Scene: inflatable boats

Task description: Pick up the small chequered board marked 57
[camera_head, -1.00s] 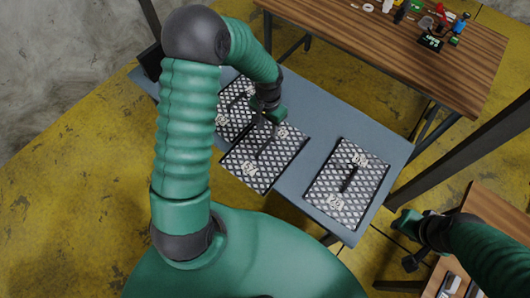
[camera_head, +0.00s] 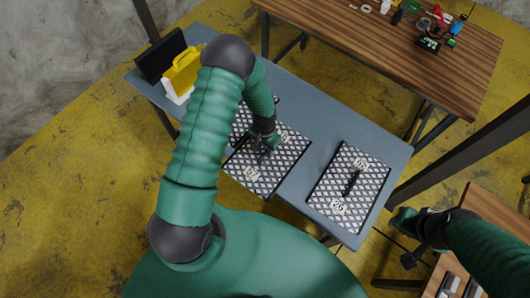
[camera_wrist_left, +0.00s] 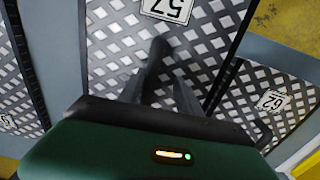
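The chequered board marked 57 (camera_wrist_left: 120,45) lies under my left gripper (camera_wrist_left: 158,92) in the left wrist view, its number tag near the top edge. Its dark bar handle (camera_wrist_left: 155,62) runs between the two spread fingers, which look apart from it. In the head view this appears to be the middle board (camera_head: 285,165) on the grey-blue table (camera_head: 300,110). My left gripper (camera_head: 266,148) is low over its upper part and hides some of it. My right gripper (camera_head: 408,228) is off the table at the lower right; its fingers are unclear.
Another board (camera_head: 345,200) lies to the right, and a partly hidden one (camera_head: 240,120) lies up-left, close to the middle board. A yellow-and-white object (camera_head: 182,75) and a dark panel (camera_head: 160,55) stand at the table's left end. A wooden table (camera_head: 390,45) with small items stands behind.

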